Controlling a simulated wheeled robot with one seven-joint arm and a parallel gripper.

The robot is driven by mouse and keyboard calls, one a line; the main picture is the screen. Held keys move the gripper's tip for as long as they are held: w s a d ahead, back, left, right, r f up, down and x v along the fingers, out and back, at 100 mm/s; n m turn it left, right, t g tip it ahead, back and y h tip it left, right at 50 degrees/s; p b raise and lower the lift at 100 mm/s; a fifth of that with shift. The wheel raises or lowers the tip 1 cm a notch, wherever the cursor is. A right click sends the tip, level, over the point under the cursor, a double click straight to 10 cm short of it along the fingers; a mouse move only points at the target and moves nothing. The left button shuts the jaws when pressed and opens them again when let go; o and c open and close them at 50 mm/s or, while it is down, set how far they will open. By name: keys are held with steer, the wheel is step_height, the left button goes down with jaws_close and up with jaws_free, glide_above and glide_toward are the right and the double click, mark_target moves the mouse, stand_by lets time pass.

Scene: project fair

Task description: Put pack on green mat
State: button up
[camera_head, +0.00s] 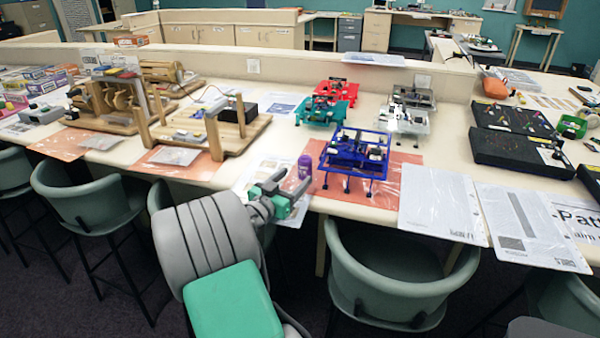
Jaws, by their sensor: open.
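No green mat can be made out in this view. I cannot tell which thing is the pack; colourful boxes (46,80) stand on the table at the far left. My gripper (290,187) is open, with nothing visible between its fingers. It is over the front edge of the long cream table (225,180), just left of and in front of a purple can (304,167). Whether it touches the can cannot be told.
A blue machine model (355,152) stands on an orange mat (325,190) right of my gripper. Wooden models (215,130) stand to the left. Printed sheets (440,205) and black boards (510,150) are to the right. Green chairs (385,280) line the table's front.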

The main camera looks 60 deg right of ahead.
mark_target(301, 168)
steer(key=d, duration=0.2)
steer(key=d+p, duration=0.1)
steer(key=d, duration=0.4)
steer(key=shift+s+d+r+p, duration=0.1)
steer(key=shift+d+r+p, duration=0.2)
steer(key=shift+p, duration=0.05)
steer(key=shift+c, duration=0.4)
jaws_close()
